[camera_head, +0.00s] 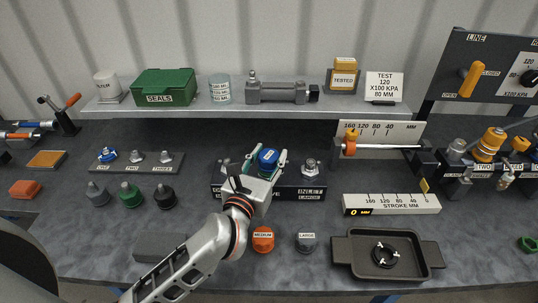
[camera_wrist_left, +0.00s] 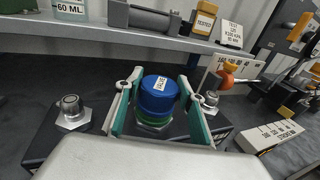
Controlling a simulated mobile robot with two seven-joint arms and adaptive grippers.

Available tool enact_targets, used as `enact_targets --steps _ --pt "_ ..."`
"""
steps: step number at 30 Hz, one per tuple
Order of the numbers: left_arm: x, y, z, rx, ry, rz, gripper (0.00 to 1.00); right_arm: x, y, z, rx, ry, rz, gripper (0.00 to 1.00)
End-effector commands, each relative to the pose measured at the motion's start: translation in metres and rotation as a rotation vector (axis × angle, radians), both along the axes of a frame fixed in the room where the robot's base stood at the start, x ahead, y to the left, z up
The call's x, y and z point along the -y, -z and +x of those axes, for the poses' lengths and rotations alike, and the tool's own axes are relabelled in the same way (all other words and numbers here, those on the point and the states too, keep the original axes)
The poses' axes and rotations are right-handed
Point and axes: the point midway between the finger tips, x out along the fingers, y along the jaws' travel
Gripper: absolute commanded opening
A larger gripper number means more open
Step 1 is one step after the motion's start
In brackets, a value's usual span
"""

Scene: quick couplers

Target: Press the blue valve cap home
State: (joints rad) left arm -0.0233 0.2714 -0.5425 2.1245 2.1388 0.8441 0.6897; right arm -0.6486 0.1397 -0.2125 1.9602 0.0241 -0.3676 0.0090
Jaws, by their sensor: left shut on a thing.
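The blue valve cap (camera_head: 268,160) with a white label is between the fingers of my left gripper (camera_head: 265,162), which is shut on it. In the left wrist view the cap (camera_wrist_left: 159,97) is upright, with a green ring (camera_wrist_left: 152,118) under it and a silver hex fitting (camera_wrist_left: 152,129) below. The cap is over the middle of the dark valve block (camera_head: 312,194); I cannot tell how fully it is seated. Bare silver fittings stand either side in the wrist view, left (camera_wrist_left: 72,112) and right (camera_wrist_left: 209,102). My right gripper is not in view.
An orange cap (camera_head: 263,239) and a grey cap (camera_head: 306,242) stand in front of the block. A dark tray (camera_head: 431,251) with a black ring (camera_head: 385,255) is at the right front. A grey shelf (camera_head: 222,113) runs behind. A stroke gauge block (camera_head: 390,204) stands right.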

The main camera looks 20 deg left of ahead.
Motion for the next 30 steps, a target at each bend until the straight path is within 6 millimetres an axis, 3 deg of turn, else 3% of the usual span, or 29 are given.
enact_targets --steps 10,11,12,13,24,30 --pt "0.0 0.007 0.0 -0.008 0.0 -0.001 0.23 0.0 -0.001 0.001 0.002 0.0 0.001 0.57" --pt "0.0 0.007 0.0 -0.008 0.0 -0.001 0.43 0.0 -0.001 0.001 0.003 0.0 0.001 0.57" --pt "0.0 0.007 0.0 -0.008 0.0 -0.001 0.54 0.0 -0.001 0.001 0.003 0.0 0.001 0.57" --pt "0.0 0.007 0.0 -0.007 0.0 -0.001 0.58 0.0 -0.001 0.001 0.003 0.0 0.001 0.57" --pt "0.0 0.006 -0.002 -0.006 0.0 -0.001 0.58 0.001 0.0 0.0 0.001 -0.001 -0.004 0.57" --pt "-0.001 0.006 -0.026 -0.008 0.001 -0.001 0.58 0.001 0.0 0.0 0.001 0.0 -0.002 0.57"
